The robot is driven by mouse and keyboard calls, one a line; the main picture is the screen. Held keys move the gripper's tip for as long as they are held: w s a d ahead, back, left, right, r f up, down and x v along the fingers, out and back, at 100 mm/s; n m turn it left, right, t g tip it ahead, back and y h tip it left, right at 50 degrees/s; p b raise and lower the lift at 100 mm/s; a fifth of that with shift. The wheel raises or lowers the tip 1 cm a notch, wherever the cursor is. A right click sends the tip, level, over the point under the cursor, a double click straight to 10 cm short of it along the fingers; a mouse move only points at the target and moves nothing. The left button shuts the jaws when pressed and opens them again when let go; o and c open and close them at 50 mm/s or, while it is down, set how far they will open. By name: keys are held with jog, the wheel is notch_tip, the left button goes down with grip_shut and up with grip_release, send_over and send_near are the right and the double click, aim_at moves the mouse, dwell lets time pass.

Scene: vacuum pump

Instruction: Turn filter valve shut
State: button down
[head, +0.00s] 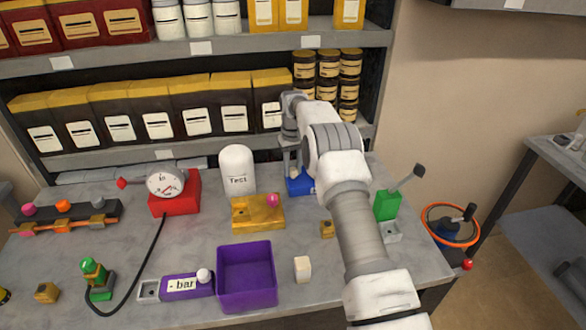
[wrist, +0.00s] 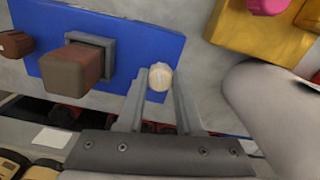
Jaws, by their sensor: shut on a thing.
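A blue block (head: 301,185) stands on the bench behind the yellow block, partly hidden by my arm in the head view. In the wrist view the blue block (wrist: 115,25) carries a small pale round-topped knob (wrist: 159,77) and a brown square stub in a grey collar (wrist: 76,66). I see no label naming it as the filter valve. My gripper (wrist: 160,82) has one finger on each side of the pale knob and is shut on it. In the head view my gripper (head: 291,150) points down over the blue block, its fingertips hard to make out.
The white "Test" bottle (head: 237,170) stands close left of my gripper. The yellow block (head: 258,212) with a pink knob is in front. A red gauge block (head: 175,196), purple bin (head: 247,277) and green lever block (head: 387,204) stand around. Loaded shelves (head: 200,50) rise behind.

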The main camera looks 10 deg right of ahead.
aim_at(293, 169)
jog(key=shift+m, duration=2.2)
jog(key=c, duration=0.6)
grip_release()
jog(key=shift+o, duration=0.2)
notch_tip(293, 169, up, 18)
jog(key=p, duration=0.3)
jog(key=shift+f, duration=0.25)
